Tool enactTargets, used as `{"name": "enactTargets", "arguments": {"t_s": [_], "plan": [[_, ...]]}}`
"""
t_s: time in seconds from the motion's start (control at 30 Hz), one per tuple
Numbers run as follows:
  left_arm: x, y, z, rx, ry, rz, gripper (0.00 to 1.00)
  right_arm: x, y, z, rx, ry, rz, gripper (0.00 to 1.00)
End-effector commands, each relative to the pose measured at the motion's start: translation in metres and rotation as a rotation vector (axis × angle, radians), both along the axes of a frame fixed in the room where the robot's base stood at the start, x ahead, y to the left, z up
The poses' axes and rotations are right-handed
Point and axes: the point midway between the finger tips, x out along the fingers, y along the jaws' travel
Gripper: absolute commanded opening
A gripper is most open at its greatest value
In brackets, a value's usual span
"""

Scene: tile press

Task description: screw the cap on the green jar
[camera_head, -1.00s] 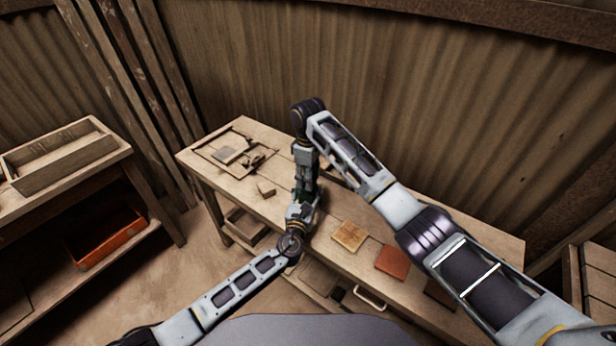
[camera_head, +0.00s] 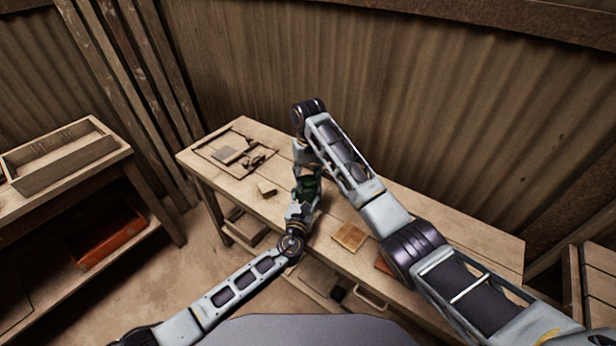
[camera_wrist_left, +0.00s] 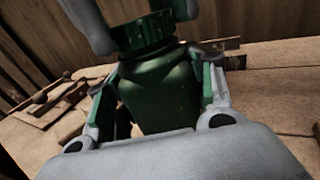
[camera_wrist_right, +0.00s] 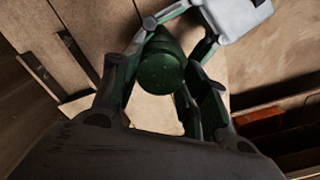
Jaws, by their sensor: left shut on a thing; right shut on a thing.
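The green jar (camera_wrist_left: 160,95) stands between the fingers of my left gripper (camera_wrist_left: 158,88), which is shut on its body. The dark green ridged cap (camera_wrist_left: 143,36) sits at the jar's mouth in the left wrist view. I cannot tell how far it is threaded. My right gripper (camera_wrist_right: 162,85) comes from above and is shut on the cap, whose round top (camera_wrist_right: 160,70) shows between its fingers. In the head view the jar (camera_head: 309,188) is a small green patch between my left gripper (camera_head: 303,203) and my right gripper (camera_head: 308,174).
The wooden workbench (camera_head: 460,240) lies below both arms. A yellowish tile (camera_head: 349,236) and a mostly hidden reddish tile (camera_head: 382,264) lie on it. A wooden block (camera_head: 266,189) and a framed board (camera_head: 212,152) are to the left. A corrugated wall stands behind.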

Motion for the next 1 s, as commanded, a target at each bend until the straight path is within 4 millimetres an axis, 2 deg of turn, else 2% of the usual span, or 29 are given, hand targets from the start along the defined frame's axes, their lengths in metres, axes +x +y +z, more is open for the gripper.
{"name": "enactTargets", "arguments": {"t_s": [1.0], "plan": [[-0.0014, -0.0012, -0.0015, 0.001, 0.003, -0.003, 0.00, 0.0010, 0.0003, 0.0013, 0.006, -0.003, -0.951, 0.37]]}}
